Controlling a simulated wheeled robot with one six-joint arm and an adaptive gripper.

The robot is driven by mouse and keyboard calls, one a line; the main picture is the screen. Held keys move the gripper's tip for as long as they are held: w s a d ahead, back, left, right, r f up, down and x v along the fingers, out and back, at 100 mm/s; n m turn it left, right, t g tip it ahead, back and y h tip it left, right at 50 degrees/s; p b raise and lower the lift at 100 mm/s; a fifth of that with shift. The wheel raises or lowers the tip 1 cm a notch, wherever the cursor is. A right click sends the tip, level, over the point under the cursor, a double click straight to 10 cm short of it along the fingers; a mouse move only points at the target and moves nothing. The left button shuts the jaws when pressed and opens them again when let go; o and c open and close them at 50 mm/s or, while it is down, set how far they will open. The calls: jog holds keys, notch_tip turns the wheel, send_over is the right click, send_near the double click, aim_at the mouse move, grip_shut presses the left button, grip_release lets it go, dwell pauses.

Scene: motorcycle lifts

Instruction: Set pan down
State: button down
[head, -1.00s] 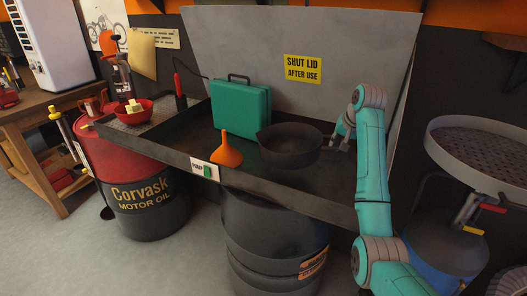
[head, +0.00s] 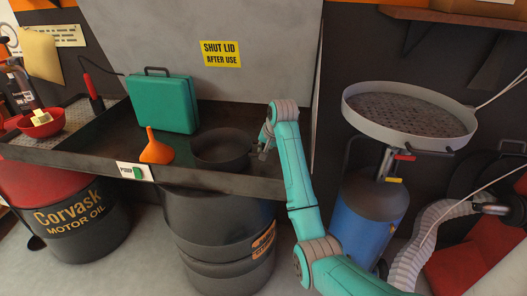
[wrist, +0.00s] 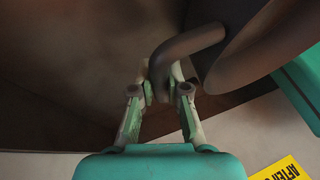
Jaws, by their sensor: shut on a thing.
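The dark round pan (head: 222,150) is inside the wide dark wash tray (head: 70,158), right of the orange funnel (head: 157,150). My gripper (head: 265,145) is at the pan's right side. In the wrist view my gripper (wrist: 161,88) is shut on the pan's curved dark handle (wrist: 192,40); the pan's body (wrist: 262,45) is at the upper right. The pan looks upright. Its underside is hidden, so I cannot tell whether it touches the tray floor.
A teal case (head: 163,102) stands behind the funnel. The lid with a yellow sign (head: 221,53) rises behind. A red bowl (head: 40,123) is at the left. A round grey drain pan (head: 410,115) on a blue drum (head: 365,215) stands to the right.

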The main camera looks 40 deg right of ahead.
jog(key=shift+f, duration=0.45)
jog(key=c, duration=1.2)
grip_release()
jog(key=v, duration=1.2)
jog(key=shift+s, duration=0.15)
